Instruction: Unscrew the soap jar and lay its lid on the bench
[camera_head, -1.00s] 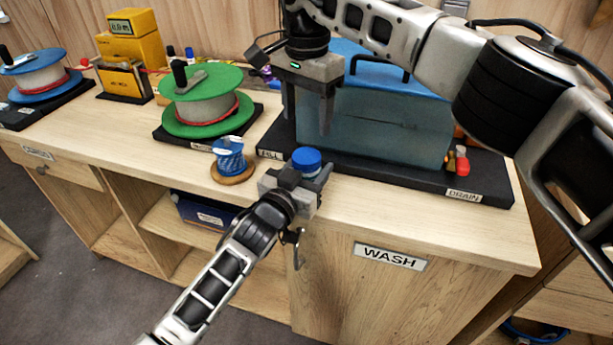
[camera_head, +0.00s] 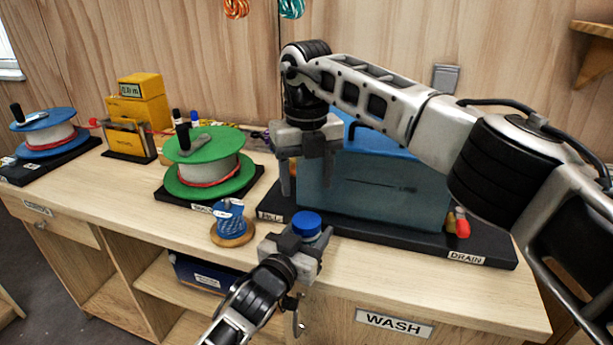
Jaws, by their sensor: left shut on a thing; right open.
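The soap jar has a blue lid (camera_head: 307,223), which sits on top of the jar. My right gripper (camera_head: 308,180) is open and empty, pointing down above and behind the jar, in front of the blue wash box. The bench (camera_head: 395,285) has bare wood to the right of the jar.
A blue wash box (camera_head: 375,190) stands on a black base behind the jar. A small blue cord spool (camera_head: 229,222) on a wooden disc stands close left. A green reel (camera_head: 205,146), a yellow device (camera_head: 138,105) and a blue reel (camera_head: 45,133) stand further left.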

